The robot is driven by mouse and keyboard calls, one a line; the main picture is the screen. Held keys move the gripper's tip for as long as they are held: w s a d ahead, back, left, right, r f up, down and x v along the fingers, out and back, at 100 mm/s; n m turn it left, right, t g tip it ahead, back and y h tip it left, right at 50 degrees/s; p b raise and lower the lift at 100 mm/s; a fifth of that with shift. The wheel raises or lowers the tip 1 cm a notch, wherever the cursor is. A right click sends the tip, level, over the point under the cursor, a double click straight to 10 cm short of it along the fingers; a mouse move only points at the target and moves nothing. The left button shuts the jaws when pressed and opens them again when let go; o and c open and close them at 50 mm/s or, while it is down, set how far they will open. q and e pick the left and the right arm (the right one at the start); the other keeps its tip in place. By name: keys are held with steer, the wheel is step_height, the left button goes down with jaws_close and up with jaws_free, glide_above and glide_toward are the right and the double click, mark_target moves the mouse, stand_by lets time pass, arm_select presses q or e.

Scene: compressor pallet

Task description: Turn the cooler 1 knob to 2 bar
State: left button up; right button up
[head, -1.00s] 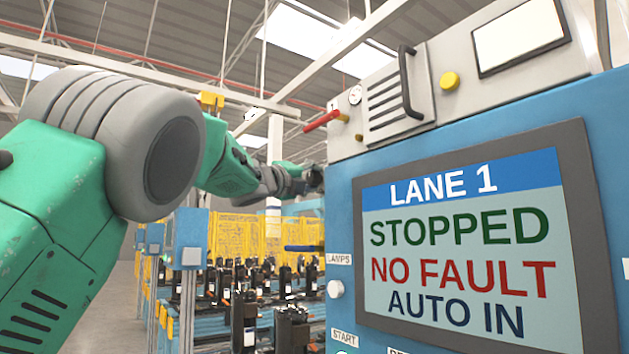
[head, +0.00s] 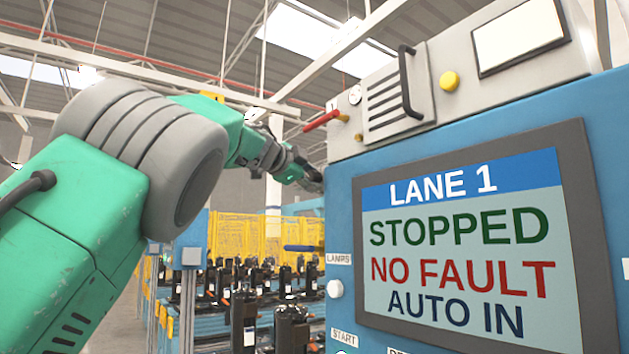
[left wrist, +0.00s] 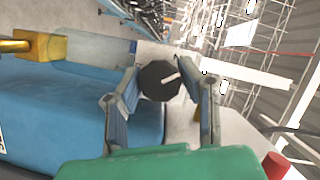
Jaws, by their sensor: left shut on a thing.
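In the head view my left gripper (head: 312,181) is at the left edge of the blue cabinet, and the knob is hidden there. No scale or pressure marking around the knob can be read. My right gripper is in neither view.
The blue cabinet (head: 341,220) carries a screen (head: 465,240) reading LANE 1, STOPPED, NO FAULT, AUTO IN. A red handle (head: 322,121) and a small gauge (head: 355,95) are above my left gripper. A yellow fitting (left wrist: 42,46) shows in the wrist view.

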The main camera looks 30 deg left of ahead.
arm_select(q)
steer(key=shift+w+a+f+n+g+h, duration=0.1)
steer(key=shift+f+n+g+h, duration=0.2)
steer(key=shift+n, duration=0.55)
steer(key=shift+f+n+g+h, duration=0.1)
steer(key=shift+n+g+h, duration=0.3)
steer(key=shift+n, duration=0.45)
steer(key=o, duration=1.2)
steer(key=shift+c, duration=0.2)
steer(key=shift+a+r, duration=0.1)
steer(key=shift+s+a+r, duration=0.1)
steer(key=shift+s+r, duration=0.15)
steer(key=shift+s, duration=0.2)
steer(key=v, duration=1)
steer(key=shift+s, duration=0.4)
steer(key=shift+s+a, duration=0.1)
